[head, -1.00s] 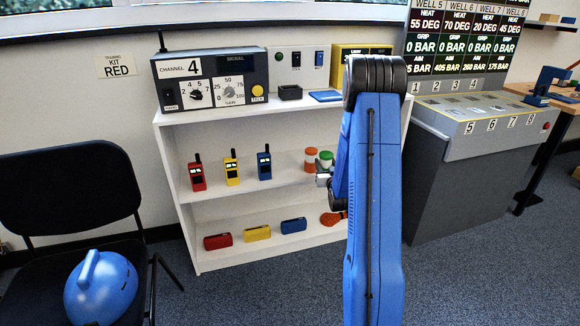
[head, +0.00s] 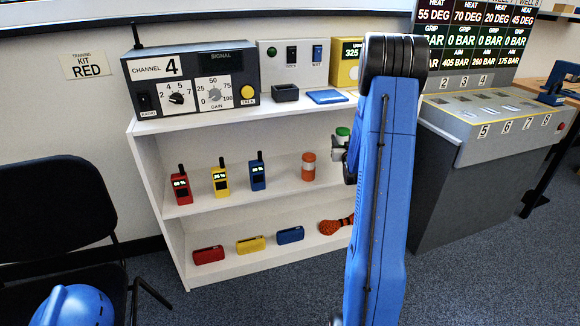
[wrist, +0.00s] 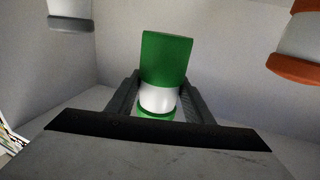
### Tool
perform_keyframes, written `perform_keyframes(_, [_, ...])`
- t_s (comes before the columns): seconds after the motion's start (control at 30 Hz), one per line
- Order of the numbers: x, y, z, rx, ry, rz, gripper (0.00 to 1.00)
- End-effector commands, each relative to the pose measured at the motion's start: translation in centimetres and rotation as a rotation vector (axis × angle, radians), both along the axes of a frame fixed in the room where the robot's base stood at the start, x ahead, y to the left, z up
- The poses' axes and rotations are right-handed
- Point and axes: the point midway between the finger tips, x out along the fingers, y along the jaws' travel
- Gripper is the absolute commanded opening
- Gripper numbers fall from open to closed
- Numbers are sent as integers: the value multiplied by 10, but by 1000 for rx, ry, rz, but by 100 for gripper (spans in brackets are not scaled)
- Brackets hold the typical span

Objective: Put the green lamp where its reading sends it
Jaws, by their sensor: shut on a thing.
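The green lamp (head: 342,133) has a green top and a white band. It also shows in the wrist view (wrist: 166,60), upright between the two jaws. My gripper (head: 338,152) is shut on it, seen in the wrist view too (wrist: 155,95). In the head view the lamp is at the shelf unit's right side, higher than the orange lamp (head: 308,166) on the middle shelf. My arm hides part of the gripper. A yellow box (head: 346,70) with a lit display stands on top, its reading partly hidden by my arm.
The white shelf unit (head: 157,175) holds red (head: 180,187), yellow (head: 220,178) and blue (head: 257,172) radios. A dark tray (head: 285,93) and blue pad (head: 326,97) lie on top. The grey well console (head: 470,140) stands right, a chair (head: 50,210) left.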

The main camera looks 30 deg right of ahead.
Motion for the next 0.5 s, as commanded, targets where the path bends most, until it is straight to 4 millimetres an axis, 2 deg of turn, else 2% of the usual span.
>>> perform_keyframes(0.3, [0,0,-43,2,1,0,9])
perform_keyframes(0.5, [0,0,-58,1,0,0,9])
